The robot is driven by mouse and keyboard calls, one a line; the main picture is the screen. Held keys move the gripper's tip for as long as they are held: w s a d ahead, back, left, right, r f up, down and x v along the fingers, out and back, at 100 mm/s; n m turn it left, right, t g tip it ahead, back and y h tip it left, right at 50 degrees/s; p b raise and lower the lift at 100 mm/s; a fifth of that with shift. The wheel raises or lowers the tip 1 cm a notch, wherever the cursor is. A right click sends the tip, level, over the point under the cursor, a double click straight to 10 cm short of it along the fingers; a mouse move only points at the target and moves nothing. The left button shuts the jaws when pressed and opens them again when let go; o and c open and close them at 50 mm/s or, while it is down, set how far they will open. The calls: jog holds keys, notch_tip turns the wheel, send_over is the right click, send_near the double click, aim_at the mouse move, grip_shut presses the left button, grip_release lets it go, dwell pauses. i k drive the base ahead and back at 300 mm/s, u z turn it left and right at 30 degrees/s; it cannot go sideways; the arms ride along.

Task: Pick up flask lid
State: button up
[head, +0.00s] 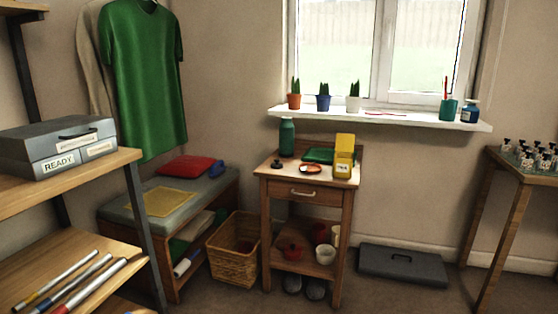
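A green flask (287,138) stands upright at the back left of the small wooden side table's top (290,174). A small dark round piece (277,164) lies on the table top in front of the flask; it looks like the flask lid, though it is too small to tell for sure. To its right is a small orange-rimmed dish (310,169). A yellow box (344,157) stands at the right edge, with a green folded item (319,155) behind the dish. My gripper is not in view.
A wicker basket (234,246) and a cushioned bench (170,194) stand left of the table. A wooden shelf with a grey box (61,146) fills the near left. A dark flat case (403,265) lies on the floor at right. The floor before the table looks mostly clear.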

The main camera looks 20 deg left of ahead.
aim_at(277, 165)
jog(key=u, duration=0.85)
jog(key=i, duration=0.8)
jog(key=u, duration=0.7)
jog(key=i, duration=0.85)
jog(key=z, duration=0.2)
